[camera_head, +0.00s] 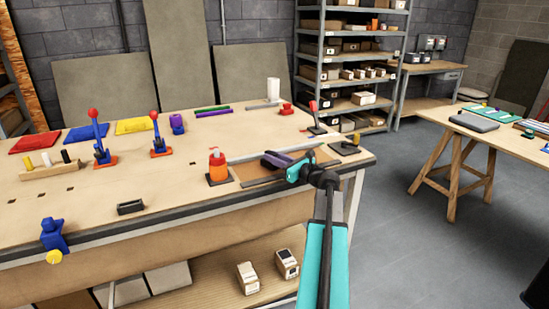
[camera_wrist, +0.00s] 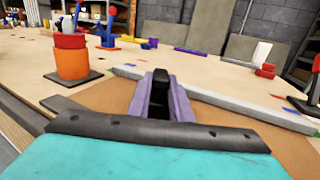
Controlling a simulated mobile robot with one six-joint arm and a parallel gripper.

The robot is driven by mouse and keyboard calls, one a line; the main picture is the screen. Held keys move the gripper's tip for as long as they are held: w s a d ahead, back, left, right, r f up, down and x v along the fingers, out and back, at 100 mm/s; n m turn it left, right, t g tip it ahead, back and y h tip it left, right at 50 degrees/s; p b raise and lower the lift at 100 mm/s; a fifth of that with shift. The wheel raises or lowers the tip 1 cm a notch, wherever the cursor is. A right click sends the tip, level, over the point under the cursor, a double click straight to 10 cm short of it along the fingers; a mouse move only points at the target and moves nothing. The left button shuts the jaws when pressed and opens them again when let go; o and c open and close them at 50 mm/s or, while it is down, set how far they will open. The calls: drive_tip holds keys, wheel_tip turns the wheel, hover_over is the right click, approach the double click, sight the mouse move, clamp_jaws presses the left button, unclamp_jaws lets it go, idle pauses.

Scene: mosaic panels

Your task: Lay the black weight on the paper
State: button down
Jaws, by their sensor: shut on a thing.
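My gripper (camera_head: 275,160) has purple fingers and a teal body, and it is over the brown paper (camera_head: 248,178) near the right end of the workbench. In the wrist view, the purple fingers (camera_wrist: 157,95) are shut on a black thing, which I take to be the black weight (camera_wrist: 157,74). Only a narrow part of the weight shows between the fingers, and its underside is hidden. The paper also shows in the wrist view (camera_wrist: 105,98), on both sides of the fingers. I cannot tell whether the weight touches it.
A grey metal bar (camera_head: 250,155) lies along the paper's far edge. An orange-red container (camera_head: 217,167) on a dark base stands at its left. A yellow-topped dark piece (camera_head: 345,148) sits at the right corner.

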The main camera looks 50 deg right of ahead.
idle(0.4)
drive_tip(key=c, duration=1.6)
unclamp_jaws()
drive_tip(key=shift+f, duration=0.1)
drive_tip(key=shift+s, duration=0.1)
drive_tip(key=s+b, duration=0.1)
drive_tip(key=s, duration=1.1)
drive_tip(key=shift+b, duration=0.4)
